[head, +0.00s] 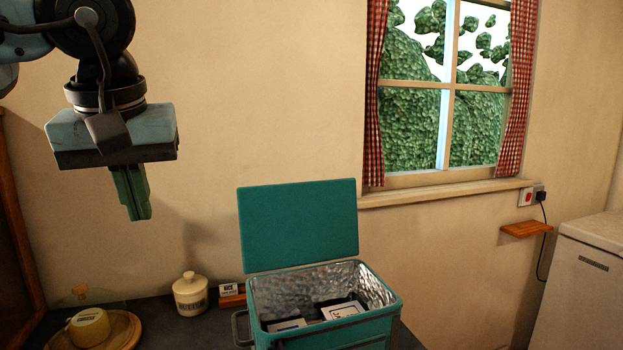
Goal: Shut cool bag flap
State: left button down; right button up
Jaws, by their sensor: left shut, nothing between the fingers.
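The teal cool bag (345,334) stands on the dark counter at the bottom middle of the head view. Its flap (298,225) stands open, upright at the back edge. Silvery lining shows inside, with white and dark packs (343,309) lying in it. My left gripper (138,213) hangs at the upper left, pointing down, its green fingers shut and empty. It is apart from the flap, to the left of it and about level with its upper half in the picture. My right gripper is not in view.
A lidded cream jar (190,295) and a small wooden block with a label (232,295) stand left of the bag. A wooden board with a yellow round piece (89,327) lies further left. A window sill (440,193) and a white appliance (585,285) are at right.

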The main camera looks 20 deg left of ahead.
aim_at(287, 225)
jog(key=i, duration=1.45)
